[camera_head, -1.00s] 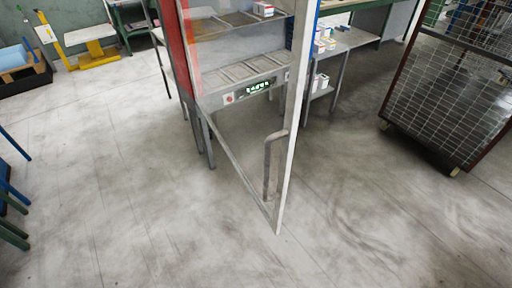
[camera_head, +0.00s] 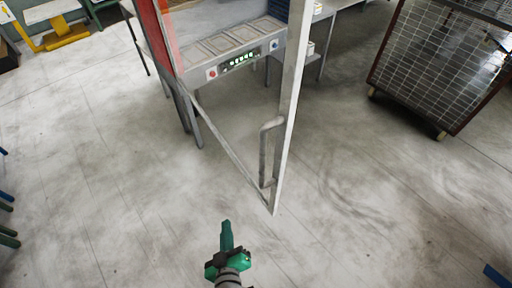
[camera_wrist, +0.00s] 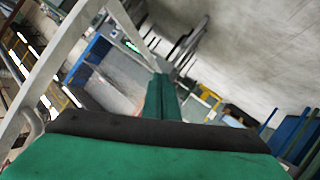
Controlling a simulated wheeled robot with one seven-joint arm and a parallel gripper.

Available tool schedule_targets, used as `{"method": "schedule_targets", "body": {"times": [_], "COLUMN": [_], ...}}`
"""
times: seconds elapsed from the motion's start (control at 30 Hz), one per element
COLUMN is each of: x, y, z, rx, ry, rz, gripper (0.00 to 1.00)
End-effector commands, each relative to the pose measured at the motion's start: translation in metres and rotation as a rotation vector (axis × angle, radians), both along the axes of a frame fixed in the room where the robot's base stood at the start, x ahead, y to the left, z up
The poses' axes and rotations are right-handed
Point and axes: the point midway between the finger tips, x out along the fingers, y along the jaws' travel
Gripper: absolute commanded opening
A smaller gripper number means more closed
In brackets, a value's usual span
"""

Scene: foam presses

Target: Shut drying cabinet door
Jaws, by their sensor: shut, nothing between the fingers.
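The drying cabinet door (camera_head: 288,110) is a glass panel in a pale metal frame, standing open and swung out toward me. Its grey bar handle (camera_head: 265,152) sits near the free edge. The cabinet (camera_head: 236,55) behind it has a red side, slatted trays and a lit green display. My green gripper (camera_head: 226,226) is shut and empty, low in front of the door, a little left of its bottom corner and apart from it. In the wrist view the gripper (camera_wrist: 162,98) also shows, with a pale frame bar (camera_wrist: 45,72), likely the door's, at the left.
A wire mesh cart (camera_head: 440,70) stands at the right. A bench with boxes (camera_head: 318,45) is behind the door. A yellow-based stand (camera_head: 58,38) is at the back left. Blue and green legs (camera_head: 6,205) show at the left edge.

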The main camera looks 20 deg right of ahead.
Motion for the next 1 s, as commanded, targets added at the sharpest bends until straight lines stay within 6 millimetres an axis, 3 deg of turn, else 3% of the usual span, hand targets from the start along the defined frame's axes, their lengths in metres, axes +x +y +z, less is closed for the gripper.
{"method": "schedule_targets", "body": {"times": [0.03, 0.2, 0.43, 0.57, 0.73, 0.9, 1.0], "x": [0.018, 0.062, 0.094, 0.095, 0.079, 0.055, 0.045], "y": [-0.001, -0.013, -0.022, -0.021, -0.011, 0.002, 0.009], "z": [0.010, 0.050, 0.128, 0.177, 0.233, 0.268, 0.278], "rx": [-0.026, -0.108, -0.140, -0.110, -0.025, 0.075, 0.117], "ry": [-0.021, -0.092, -0.243, -0.348, -0.488, -0.595, -0.632], "rz": [-0.031, -0.192, -0.469, -0.645, -0.878, -1.064, -1.132], "gripper": [0.00, 0.00, 0.00, 0.00, 0.00, 0.00, 0.00]}}
